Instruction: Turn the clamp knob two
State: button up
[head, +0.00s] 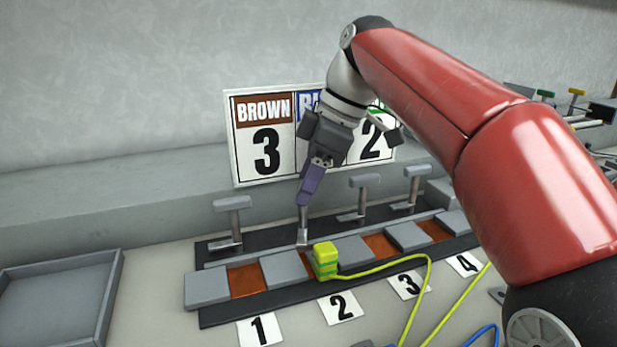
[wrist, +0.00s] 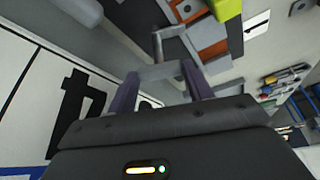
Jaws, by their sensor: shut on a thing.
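My gripper (head: 304,202), with purple fingers, points down at clamp knob two (head: 303,230), behind the number 2 card (head: 341,308). The knob's grey stem shows below the fingers, and its top is hidden by them in the head view. In the wrist view the fingers (wrist: 160,88) are either side of the grey knob bar (wrist: 165,71), shut on it. A yellow-green plug (head: 325,260) sits at the front of the clamp row by card 2, with a yellow cable running right.
Other grey T-shaped knobs stand at one (head: 233,205), three (head: 364,182) and four (head: 413,172). A sign board (head: 262,172) stands behind, showing BROWN 3 and a 2, its middle partly covered by my arm. A grey tray (head: 60,300) is at left.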

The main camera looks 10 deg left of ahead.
jog(key=shift+n, duration=0.6)
jog(key=o, duration=1)
jog(key=shift+w+g, duration=0.1)
jog(key=shift+g, duration=0.2)
jog(key=w+d+r, duration=0.1)
jog(key=d, duration=0.3)
jog(key=w+d+r, duration=0.1)
jog(key=d+r, duration=0.1)
jog(key=d, duration=0.3)
jog(key=w+d+r, duration=0.1)
jog(key=w+d, duration=0.1)
jog(key=d, duration=0.2)
jog(key=shift+d+r, duration=0.15)
jog(key=shift+r, duration=0.15)
jog(key=shift+c, duration=0.4)
